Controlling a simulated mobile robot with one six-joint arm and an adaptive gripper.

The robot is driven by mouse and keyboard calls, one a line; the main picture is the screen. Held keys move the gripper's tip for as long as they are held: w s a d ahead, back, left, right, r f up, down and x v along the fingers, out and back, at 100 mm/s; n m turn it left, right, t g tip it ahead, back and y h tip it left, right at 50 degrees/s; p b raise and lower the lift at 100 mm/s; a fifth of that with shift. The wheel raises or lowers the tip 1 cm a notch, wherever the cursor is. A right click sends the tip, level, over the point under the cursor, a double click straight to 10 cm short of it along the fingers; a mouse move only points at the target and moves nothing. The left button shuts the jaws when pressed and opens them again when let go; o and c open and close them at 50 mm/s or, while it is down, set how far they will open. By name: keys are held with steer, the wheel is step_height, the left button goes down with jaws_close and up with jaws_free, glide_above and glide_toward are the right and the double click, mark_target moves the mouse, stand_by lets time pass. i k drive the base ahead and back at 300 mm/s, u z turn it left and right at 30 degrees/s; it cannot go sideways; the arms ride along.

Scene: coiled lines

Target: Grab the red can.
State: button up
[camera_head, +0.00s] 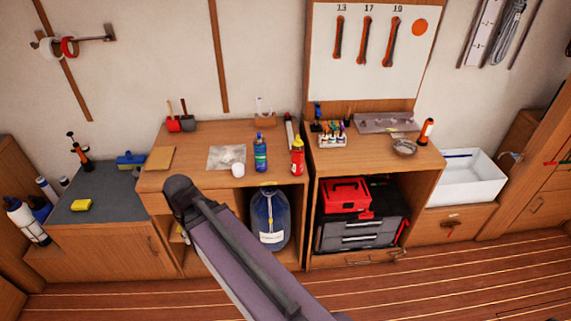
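A red can-like container (297,158) with a yellowish upper part stands upright at the right end of the left wooden workbench (205,139). It is next to a blue bottle (260,154), with a small gap between them. A link of my arm crosses the lower middle of the view, in front of the bench and below the red container. My gripper does not show in this view.
A white roll or cup (238,169) and a clear bag (226,157) lie left of the blue bottle. A grey rod-like tool (289,130) stands behind the red container. The right bench holds small bottles (332,142). A large blue jug (270,218) stands below.

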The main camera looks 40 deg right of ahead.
mark_target(297, 152)
steer(key=u, duration=0.1)
steer(key=k, duration=1.05)
steer(key=z, duration=1.85)
steer(key=i, duration=1.05)
steer(key=u, duration=0.1)
